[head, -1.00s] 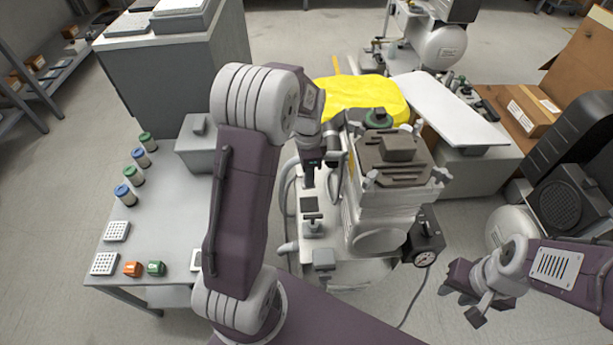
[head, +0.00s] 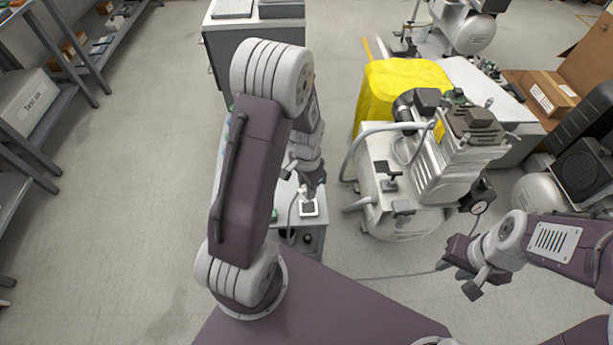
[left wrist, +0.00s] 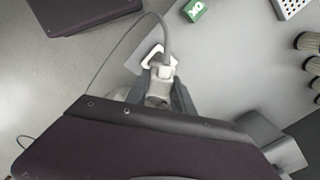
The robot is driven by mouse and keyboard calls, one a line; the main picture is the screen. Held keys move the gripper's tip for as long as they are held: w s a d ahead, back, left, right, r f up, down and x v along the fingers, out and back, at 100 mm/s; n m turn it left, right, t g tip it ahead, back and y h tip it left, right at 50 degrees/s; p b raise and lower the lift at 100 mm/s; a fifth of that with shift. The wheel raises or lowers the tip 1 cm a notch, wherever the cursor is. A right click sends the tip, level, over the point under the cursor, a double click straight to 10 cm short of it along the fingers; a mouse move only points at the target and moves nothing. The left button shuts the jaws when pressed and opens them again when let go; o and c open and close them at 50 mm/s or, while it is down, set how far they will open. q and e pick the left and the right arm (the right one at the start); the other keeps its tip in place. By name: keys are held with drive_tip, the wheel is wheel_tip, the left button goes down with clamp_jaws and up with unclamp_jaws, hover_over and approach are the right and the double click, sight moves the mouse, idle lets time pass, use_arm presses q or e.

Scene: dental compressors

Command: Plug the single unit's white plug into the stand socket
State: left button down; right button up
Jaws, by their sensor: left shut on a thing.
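My left gripper (head: 314,190) is low over the end of the grey bench (head: 318,228), mostly behind my own arm. In the left wrist view its fingers (left wrist: 162,92) are shut on the white plug (left wrist: 158,62), from which a grey cable loops up and left. A white square plate with a dark centre, apparently the stand socket (head: 308,208), lies just below the gripper. The plug partly covers a white plate (left wrist: 147,56) in the wrist view; I cannot tell whether they touch. The single compressor unit (head: 395,215) stands right of the bench. My right gripper (head: 459,279) is open and empty.
A green block (left wrist: 194,10), a white gridded plate (left wrist: 292,6) and several jars (left wrist: 312,62) are on the bench. A thin cable (head: 385,276) runs across the floor. Yellow cloth (head: 385,88) lies behind the compressor. The floor at left is clear up to the shelves (head: 65,75).

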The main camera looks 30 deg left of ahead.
use_arm(q)
drive_tip(key=shift+w+d+r, duration=0.2)
drive_tip(key=shift+r, duration=0.05)
drive_tip(key=shift+s+f+b, duration=0.1)
drive_tip(key=shift+f+b, duration=0.3)
drive_tip(key=shift+b, duration=0.05)
wheel_tip(320, 180, down, 5)
drive_tip(key=b, duration=0.4)
drive_tip(key=shift+r+b, duration=0.1)
drive_tip(key=shift+b, duration=0.3)
drive_tip(key=shift+f+b, duration=0.45)
drive_tip(key=shift+f, duration=0.35)
drive_tip(key=shift+p, duration=0.35)
drive_tip(key=shift+f, duration=0.35)
drive_tip(key=c, duration=0.5)
unclamp_jaws()
